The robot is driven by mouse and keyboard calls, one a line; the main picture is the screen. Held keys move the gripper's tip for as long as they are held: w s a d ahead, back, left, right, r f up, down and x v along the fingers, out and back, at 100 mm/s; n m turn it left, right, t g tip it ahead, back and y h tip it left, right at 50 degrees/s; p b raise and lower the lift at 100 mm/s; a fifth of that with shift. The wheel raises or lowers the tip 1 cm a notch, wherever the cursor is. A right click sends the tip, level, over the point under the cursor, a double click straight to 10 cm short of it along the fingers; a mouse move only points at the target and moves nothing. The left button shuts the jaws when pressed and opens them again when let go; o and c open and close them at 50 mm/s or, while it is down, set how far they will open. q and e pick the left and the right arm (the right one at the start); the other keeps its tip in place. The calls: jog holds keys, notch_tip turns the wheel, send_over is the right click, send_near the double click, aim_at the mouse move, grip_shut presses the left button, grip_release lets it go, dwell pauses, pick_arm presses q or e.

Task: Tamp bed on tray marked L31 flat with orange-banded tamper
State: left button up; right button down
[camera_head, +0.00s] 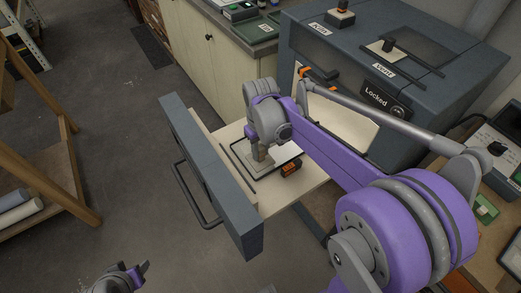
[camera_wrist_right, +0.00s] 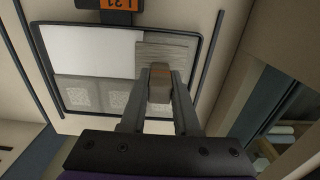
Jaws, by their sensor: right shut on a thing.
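The tray also shows in the head view (camera_head: 284,156), partly under my right gripper. Its bed (camera_wrist_right: 92,50) looks smooth and white toward the tag, with several grey, speckled square patches (camera_wrist_right: 76,92) on the opposite side. My right gripper (camera_wrist_right: 160,88) is shut on the tamper's brownish block handle (camera_wrist_right: 160,80). A flat, striped plate (camera_wrist_right: 165,50) shows beyond it over a tray corner. No orange band shows. My left gripper (camera_head: 140,269) is at the bottom edge, apart from the tray.
The drawer front (camera_head: 205,170) with its dark handle stands to the left of the tray. The grey kiln-like cabinet (camera_head: 390,90) behind reads "Locked". A counter (camera_head: 225,25) is at the back; a wooden rack (camera_head: 60,180) stands left. Floor between is clear.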

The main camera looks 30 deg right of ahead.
jog(key=shift+f, duration=0.3)
dwell(0.7)
jog(key=shift+r, duration=0.15)
jog(key=shift+r+p, duration=0.45)
jog(key=shift+r, duration=0.55)
jog(key=shift+w, duration=0.25)
jog(key=shift+w+a, duration=0.2)
jog(key=shift+w, duration=2.3)
jog(key=shift+f, duration=0.1)
